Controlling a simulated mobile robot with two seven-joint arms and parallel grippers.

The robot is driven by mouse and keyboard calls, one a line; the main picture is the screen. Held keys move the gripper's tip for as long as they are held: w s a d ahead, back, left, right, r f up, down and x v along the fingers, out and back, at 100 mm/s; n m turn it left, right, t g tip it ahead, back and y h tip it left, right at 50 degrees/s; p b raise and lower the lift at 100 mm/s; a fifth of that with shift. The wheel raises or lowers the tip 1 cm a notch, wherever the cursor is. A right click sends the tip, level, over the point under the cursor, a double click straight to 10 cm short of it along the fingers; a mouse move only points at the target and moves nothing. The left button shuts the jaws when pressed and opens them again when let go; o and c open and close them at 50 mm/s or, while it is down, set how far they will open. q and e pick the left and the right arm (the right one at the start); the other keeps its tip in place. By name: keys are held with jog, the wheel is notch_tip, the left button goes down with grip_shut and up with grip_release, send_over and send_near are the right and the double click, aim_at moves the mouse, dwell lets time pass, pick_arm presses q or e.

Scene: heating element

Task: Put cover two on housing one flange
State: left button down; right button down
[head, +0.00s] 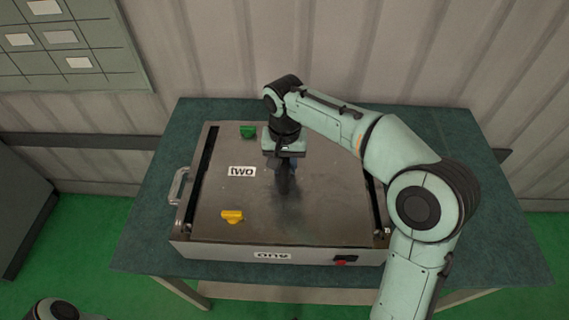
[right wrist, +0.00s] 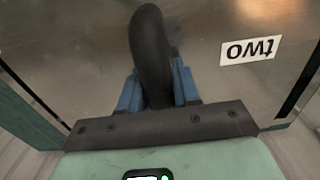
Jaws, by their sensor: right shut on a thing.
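Cover two (head: 315,215) is a flat metal plate labelled "two", and it also shows in the right wrist view (right wrist: 225,20). It lies level over housing one (head: 215,249), a metal box labelled "one" on its front. Dark gaps show along the left and right sides between cover and housing rim. Whether the cover touches the flange all round I cannot tell. My right gripper (head: 284,166) points down at the cover's middle. Its blue fingers (right wrist: 157,90) are shut on the cover's dark curved handle (right wrist: 150,45). My left gripper is out of view.
The housing stands on a dark green table (head: 480,230). A yellow piece (head: 232,216) and a green piece (head: 248,132) sit at the cover's left part. A metal side handle (head: 179,186) and a red switch (head: 346,260) are on the housing. A corrugated wall stands behind.

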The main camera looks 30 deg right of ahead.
jog(key=c, duration=0.8)
grip_release()
notch_tip(320, 180, up, 12)
jog(key=p, duration=0.2)
jog(key=shift+w+f+p, duration=0.1)
jog(key=shift+f+p, duration=0.05)
jog(key=shift+p, duration=0.25)
jog(key=shift+r, duration=0.2)
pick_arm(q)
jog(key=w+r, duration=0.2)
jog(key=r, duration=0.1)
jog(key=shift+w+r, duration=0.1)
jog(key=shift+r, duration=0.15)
